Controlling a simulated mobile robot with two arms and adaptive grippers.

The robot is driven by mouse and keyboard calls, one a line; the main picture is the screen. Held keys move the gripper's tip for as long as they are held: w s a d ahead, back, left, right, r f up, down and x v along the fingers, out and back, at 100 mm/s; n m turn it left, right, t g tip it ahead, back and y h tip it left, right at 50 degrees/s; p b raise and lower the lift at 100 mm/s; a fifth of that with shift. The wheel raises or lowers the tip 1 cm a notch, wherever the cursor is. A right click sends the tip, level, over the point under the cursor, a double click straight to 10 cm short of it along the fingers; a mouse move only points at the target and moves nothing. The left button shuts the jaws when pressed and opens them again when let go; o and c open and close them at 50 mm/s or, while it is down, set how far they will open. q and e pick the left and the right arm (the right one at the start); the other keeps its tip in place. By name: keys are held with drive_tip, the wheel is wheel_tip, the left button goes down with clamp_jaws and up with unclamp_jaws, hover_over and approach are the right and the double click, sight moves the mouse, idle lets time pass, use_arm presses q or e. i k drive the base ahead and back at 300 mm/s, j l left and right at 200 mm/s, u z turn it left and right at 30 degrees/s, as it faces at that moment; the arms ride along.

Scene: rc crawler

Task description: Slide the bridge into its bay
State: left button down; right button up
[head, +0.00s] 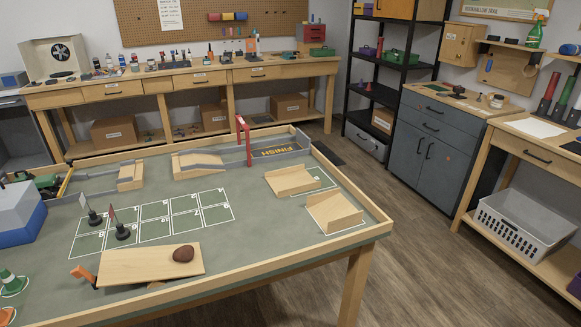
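No piece is clearly marked as the bridge. A flat wooden board (135,265) lies near the table's front edge with a brown rock (183,254) on its right end. An orange part (82,273) sticks out at its left end. Two wooden wedge-shaped pieces, a rear one (291,180) and a front one (335,212), sit on white-outlined areas at the right. At the back, a gap separates a left wooden block (130,177) from a right wooden ramp (195,165); I cannot tell whether this is the bay. Neither gripper is in view.
A red arch (243,140) stands by the FINISH strip (281,151). Two flags on black bases (123,232) stand on the numbered grid (185,212). A blue and grey box (20,212) and a green cone (12,284) are at the left. A raised wooden rim (290,263) edges the table.

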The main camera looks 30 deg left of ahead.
sight(285, 182)
drive_tip(key=i+l+z, duration=0.15)
drive_tip(key=i+z, duration=0.2)
drive_tip(key=i, duration=0.25)
drive_tip(key=i+z, duration=0.4)
drive_tip(key=i, duration=0.2)
drive_tip(key=i+j+z, duration=0.15)
drive_tip(key=i+z, duration=0.2)
drive_tip(key=i, duration=0.25)
drive_tip(key=i+u, duration=0.9)
drive_tip(key=i, duration=0.15)
drive_tip(key=i+l+u, duration=0.35)
drive_tip(key=i+u, duration=0.15)
drive_tip(key=i+j+u, duration=0.2)
drive_tip(key=u, duration=0.25)
drive_tip(key=i+j+u, duration=0.1)
drive_tip(key=i+u, duration=0.5)
drive_tip(key=u, duration=0.3)
drive_tip(key=i+l+u, duration=0.1)
drive_tip(key=i+u, duration=0.2)
drive_tip(key=u, duration=0.15)
